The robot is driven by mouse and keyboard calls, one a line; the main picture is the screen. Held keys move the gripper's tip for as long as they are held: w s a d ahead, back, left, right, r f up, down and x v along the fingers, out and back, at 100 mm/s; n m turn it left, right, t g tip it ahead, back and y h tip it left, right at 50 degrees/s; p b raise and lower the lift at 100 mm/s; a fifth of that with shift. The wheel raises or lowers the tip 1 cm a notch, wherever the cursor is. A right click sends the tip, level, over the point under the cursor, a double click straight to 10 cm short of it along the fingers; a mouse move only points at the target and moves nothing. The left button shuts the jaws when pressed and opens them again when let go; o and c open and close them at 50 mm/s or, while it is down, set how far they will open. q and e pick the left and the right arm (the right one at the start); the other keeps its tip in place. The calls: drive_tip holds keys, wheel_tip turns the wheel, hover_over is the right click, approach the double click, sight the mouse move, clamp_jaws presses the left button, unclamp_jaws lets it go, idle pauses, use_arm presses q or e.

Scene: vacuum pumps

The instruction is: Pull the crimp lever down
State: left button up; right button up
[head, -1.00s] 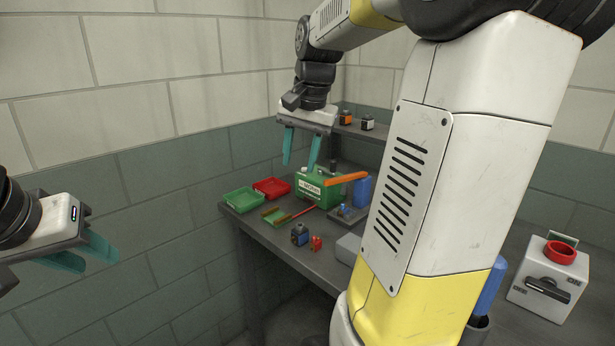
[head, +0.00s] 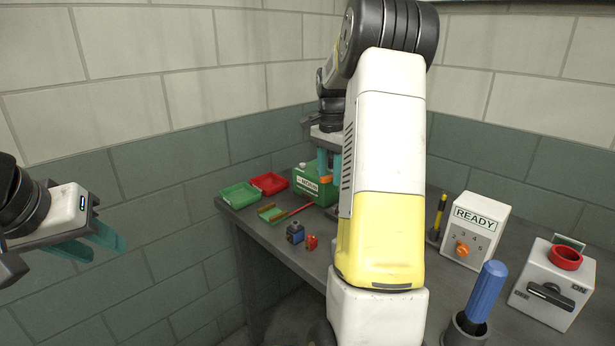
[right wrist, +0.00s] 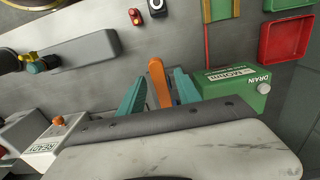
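The orange crimp lever (right wrist: 158,82) stands between the two teal fingers of my right gripper (right wrist: 158,85) in the right wrist view. A narrow gap shows on each side of it, so the gripper is open around the lever and not clamped on it. In the head view only the lever's orange end (head: 325,179) shows, at the fingertips of my right gripper (head: 329,176). My right arm hides the rest of the lever and its base there. My left gripper (head: 107,250) is open and empty at the far left, away from the bench.
A green pump box (head: 312,187) is close beside my right gripper. Green (head: 240,194) and red (head: 269,183) trays lie at the bench's left. A READY box (head: 475,230), a blue-handled tool (head: 487,291) and a switch box (head: 553,285) stand on the right.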

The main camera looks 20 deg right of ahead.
drive_tip(key=shift+f, duration=0.65)
clamp_jaws()
idle(1.0)
